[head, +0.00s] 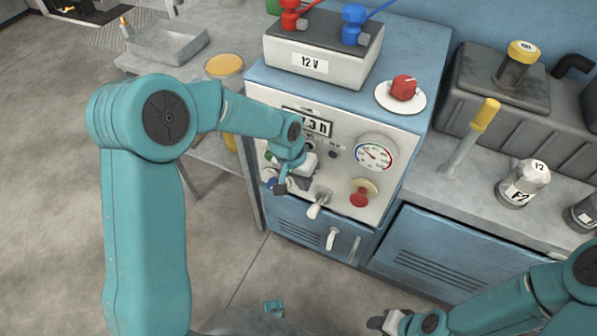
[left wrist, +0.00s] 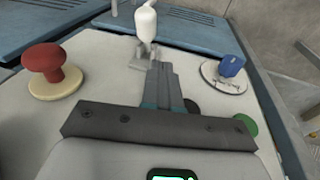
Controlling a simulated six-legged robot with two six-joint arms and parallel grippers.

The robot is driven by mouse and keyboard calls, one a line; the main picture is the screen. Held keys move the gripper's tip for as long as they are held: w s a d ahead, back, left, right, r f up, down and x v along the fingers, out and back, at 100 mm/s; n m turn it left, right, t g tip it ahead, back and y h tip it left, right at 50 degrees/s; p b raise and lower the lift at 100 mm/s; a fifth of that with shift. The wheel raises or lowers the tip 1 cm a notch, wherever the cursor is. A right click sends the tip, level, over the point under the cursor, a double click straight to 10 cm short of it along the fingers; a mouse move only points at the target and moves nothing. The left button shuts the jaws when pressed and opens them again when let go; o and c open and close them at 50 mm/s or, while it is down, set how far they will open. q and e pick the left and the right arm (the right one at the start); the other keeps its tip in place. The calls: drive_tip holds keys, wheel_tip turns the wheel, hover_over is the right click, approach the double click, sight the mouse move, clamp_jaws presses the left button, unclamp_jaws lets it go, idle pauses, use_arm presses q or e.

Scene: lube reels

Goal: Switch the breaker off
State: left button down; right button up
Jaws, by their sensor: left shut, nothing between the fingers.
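The breaker's toggle lever (head: 318,204), with a white handle, is low on the front panel of the blue cabinet. In the head view its handle slants down and outward. The lever shows at the top of the left wrist view (left wrist: 146,24), above a pale base plate. My left gripper (head: 281,187) is shut and empty, at the panel just left of the lever. In the left wrist view its closed fingers (left wrist: 158,75) point at the lever's base; I cannot tell whether they touch. My right gripper (head: 378,322) is low, away from the panel; its jaws are unclear.
A red mushroom button (head: 360,194) is right of the lever, below a round gauge (head: 374,153). A blue knob (left wrist: 232,66) is on the lever's other side. A red rotary knob (head: 403,88) and a 12 V box (head: 322,52) are on top. Open floor lies in front.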

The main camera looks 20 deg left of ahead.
sight(313, 205)
use_arm(q)
drive_tip(key=shift+s+d+f+b, duration=0.15)
drive_tip(key=shift+s+d+f, duration=0.2)
drive_tip(key=shift+f, duration=0.3)
drive_tip(key=shift+s+d+f+b, duration=0.1)
drive_tip(key=shift+d+f, duration=0.3)
drive_tip(key=shift+f, duration=0.2)
drive_tip(key=shift+s+d+f+b, duration=0.15)
drive_tip(key=shift+s+d+f, duration=0.2)
drive_tip(key=shift+f, duration=0.3)
drive_tip(key=shift+w, duration=0.15)
